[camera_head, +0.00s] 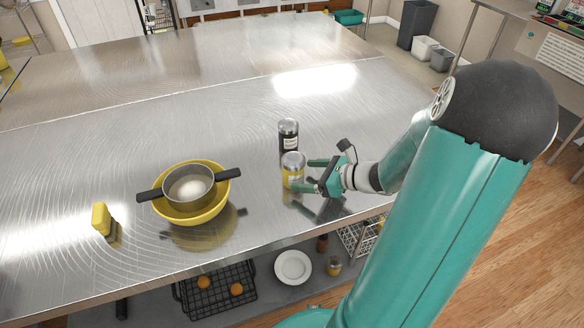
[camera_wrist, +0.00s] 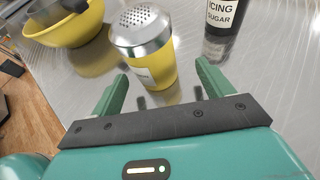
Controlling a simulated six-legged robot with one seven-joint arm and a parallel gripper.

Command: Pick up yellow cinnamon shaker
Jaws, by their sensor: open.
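The yellow shaker (camera_head: 293,172) with a silver perforated lid stands upright on the steel table, near its front edge. It also shows in the wrist view (camera_wrist: 158,75), just ahead of and between the fingers, with only part of its label visible. My gripper (camera_head: 309,175) is open and empty, low over the table at the shaker's right side; its two green fingers also show in the wrist view (camera_wrist: 158,90). I cannot tell whether a finger touches the shaker.
A dark icing sugar shaker (camera_head: 289,138) stands just behind the yellow one. A yellow bowl (camera_head: 206,211) with a sieve (camera_head: 187,187) across it is to the left, and a yellow sponge-like block (camera_head: 101,218) is farther left. The steel table (camera_head: 200,110) is clear behind them.

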